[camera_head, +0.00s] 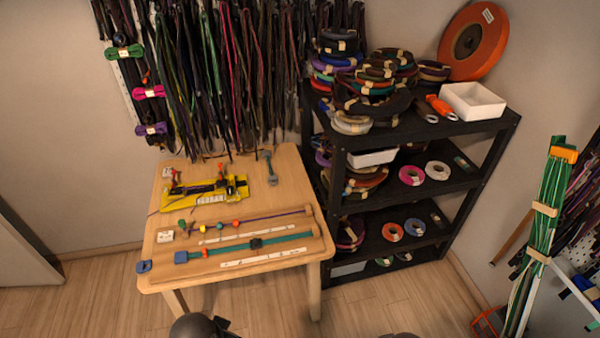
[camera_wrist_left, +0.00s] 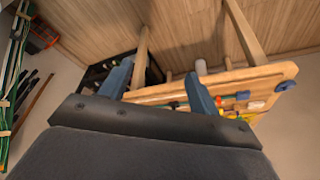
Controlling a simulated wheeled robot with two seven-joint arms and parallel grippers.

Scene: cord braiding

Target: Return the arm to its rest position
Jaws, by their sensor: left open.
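My left gripper (camera_wrist_left: 158,68) shows in the left wrist view with its two blue-grey fingers apart and nothing between them. The wooden table (camera_wrist_left: 268,76) lies beyond the fingers in that view, appearing tilted. In the head view a dark rounded part of my arm shows at the bottom edge, in front of the table (camera_head: 150,270); the fingers cannot be made out there. My right gripper cannot be made out in either view.
The table holds a yellow jig (camera_head: 178,200), a purple cord with beads (camera_head: 262,219) and a teal strap (camera_head: 225,250). A black shelf (camera_head: 400,190) with cord coils stands to the right. Cords hang on the wall behind. Floor in front is bare.

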